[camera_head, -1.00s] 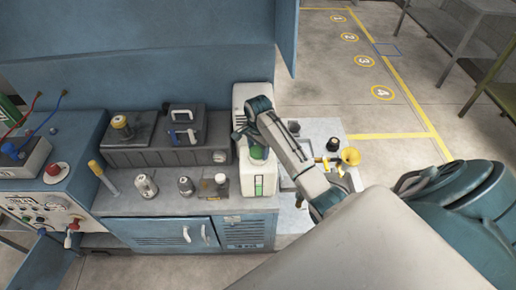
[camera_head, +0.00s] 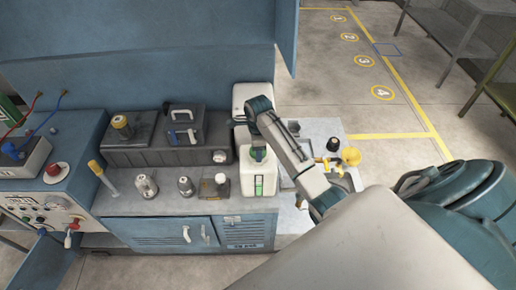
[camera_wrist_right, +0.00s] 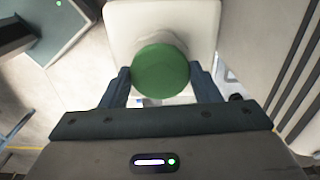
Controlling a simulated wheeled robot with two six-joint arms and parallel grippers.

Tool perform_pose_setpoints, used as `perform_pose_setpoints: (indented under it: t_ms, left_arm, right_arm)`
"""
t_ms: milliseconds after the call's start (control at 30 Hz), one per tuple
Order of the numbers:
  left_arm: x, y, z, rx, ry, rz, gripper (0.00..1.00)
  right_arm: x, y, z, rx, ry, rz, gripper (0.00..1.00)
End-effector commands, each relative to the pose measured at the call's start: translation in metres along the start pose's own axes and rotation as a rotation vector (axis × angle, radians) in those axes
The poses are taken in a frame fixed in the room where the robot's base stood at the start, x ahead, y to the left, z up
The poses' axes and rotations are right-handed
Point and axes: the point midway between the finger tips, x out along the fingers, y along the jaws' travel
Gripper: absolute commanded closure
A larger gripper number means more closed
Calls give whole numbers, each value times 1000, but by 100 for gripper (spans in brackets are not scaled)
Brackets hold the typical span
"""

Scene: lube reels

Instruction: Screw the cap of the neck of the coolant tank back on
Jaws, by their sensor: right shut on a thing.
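The white coolant tank (camera_head: 256,205) with a green level strip stands at the right end of the blue cabinet top. Its pale body (camera_wrist_right: 125,22) also shows beneath the cap in the wrist view. My right gripper (camera_head: 258,153) is above the tank, pointing down. In the wrist view, my right gripper (camera_wrist_right: 160,72) is shut on the round green cap (camera_wrist_right: 160,71), one finger on each side. The cap is over the tank's neck, with a pale rim showing around it. I cannot tell how tightly it is seated. My left gripper is not in view.
A low table with a yellow funnel (camera_head: 350,156) is at the right. The blue wall panel (camera_head: 140,95) rises behind.

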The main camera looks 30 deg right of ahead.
Motion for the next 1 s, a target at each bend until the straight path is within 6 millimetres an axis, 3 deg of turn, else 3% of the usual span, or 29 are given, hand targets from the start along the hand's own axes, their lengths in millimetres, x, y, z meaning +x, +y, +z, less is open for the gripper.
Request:
perform_pose_setpoints:
  t_ms: [933,967,1000]
  left_arm:
    - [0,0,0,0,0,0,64]
    - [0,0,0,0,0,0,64]
    - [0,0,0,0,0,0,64]
  right_arm:
    - [1,1,0,253,0,2,69]
    - [1,1,0,252,0,2,38]
    - [1,1,0,252,0,2,30]
